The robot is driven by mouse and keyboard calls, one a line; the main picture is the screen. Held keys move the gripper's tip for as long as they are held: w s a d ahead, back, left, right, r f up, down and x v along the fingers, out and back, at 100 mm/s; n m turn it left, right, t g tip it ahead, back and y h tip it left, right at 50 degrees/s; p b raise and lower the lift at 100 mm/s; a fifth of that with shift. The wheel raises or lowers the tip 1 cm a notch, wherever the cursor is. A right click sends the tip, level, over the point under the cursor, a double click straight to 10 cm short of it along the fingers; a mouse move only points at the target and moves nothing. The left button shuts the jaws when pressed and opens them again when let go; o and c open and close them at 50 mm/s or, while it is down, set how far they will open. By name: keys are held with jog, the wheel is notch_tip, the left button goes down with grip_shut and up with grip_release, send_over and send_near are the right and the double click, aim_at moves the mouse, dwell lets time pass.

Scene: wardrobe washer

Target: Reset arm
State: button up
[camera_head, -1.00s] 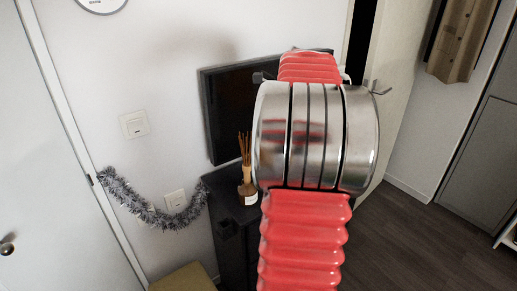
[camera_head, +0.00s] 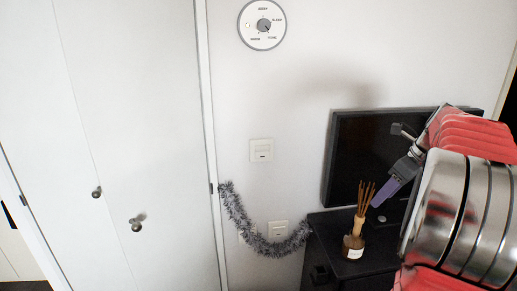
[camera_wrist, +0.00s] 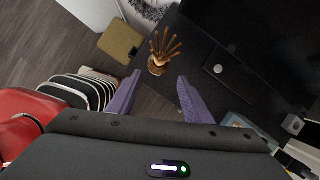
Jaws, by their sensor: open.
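My gripper (camera_wrist: 155,95) is open in the wrist view, its two purple fingers apart with nothing between them. Beyond the fingers stands a reed diffuser (camera_wrist: 158,62) on a dark cabinet. In the head view my gripper (camera_head: 385,192) shows at the right, partly edge-on, in front of the dark screen. My red and silver arm (camera_head: 458,205) fills the right edge and runs out of the picture.
A black screen (camera_head: 372,150) hangs on the white wall above a dark cabinet (camera_head: 345,268); the reed diffuser (camera_head: 354,242) stands on it near my gripper. Tinsel (camera_head: 262,243) hangs left of it. White doors (camera_head: 120,130) with round knobs fill the left. A tan stool (camera_wrist: 120,42) shows in the wrist view.

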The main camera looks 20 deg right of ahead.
notch_tip(320, 180, down, 4)
jog(key=s+a+n, duration=0.1)
jog(key=s+n, duration=0.1)
jog(key=n, duration=0.6)
jog(key=s+a+n, duration=0.3)
jog(key=a+n, duration=1)
jog(key=a, duration=0.8)
jog(key=s+a+n+t, duration=0.1)
jog(key=s+a+n, duration=0.2)
jog(key=a+n, duration=0.9)
jog(key=a+f, duration=0.1)
jog(key=a, duration=0.8)
jog(key=shift+s+a+n+h, duration=0.25)
jog(key=shift+s+n+h, duration=0.05)
jog(key=shift+n+h, duration=0.1)
